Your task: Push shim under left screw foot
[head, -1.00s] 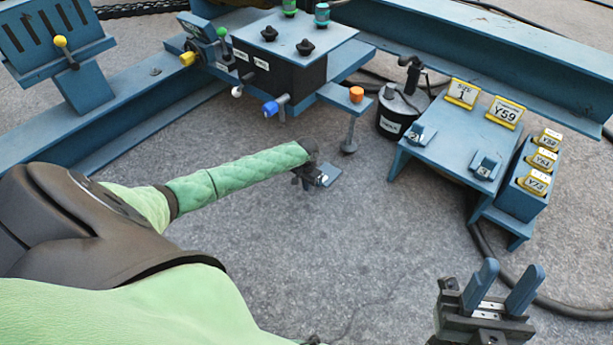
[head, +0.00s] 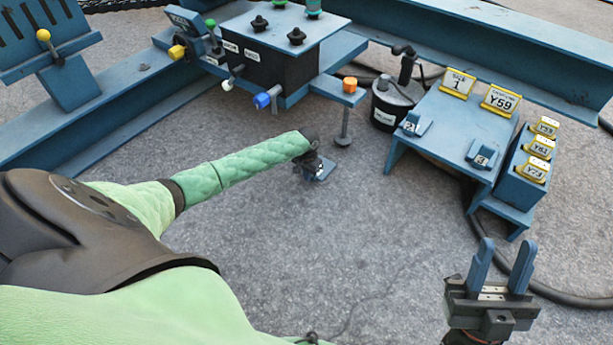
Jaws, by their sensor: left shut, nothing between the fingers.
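The screw foot hangs from a blue bracket at the end of the black box's frame. It has an orange knob (head: 349,84), a thin grey shaft and a round grey foot (head: 343,140) low at the floor. A small blue plate, seemingly the shim (head: 326,170), lies low at the floor just left of and nearer than the foot, apart from it. My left gripper (head: 314,170) is shut and empty beside the plate, partly hiding it; whether they touch is unclear. My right gripper (head: 501,268), with blue fingers, is open and empty at the lower right.
A blue stand (head: 455,125) with yellow-framed signs and small blue blocks stands right of the foot. A black canister (head: 393,108) stands behind. A blue beam (head: 110,110) runs along the left. A black cable crosses the floor at right. The middle floor is clear.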

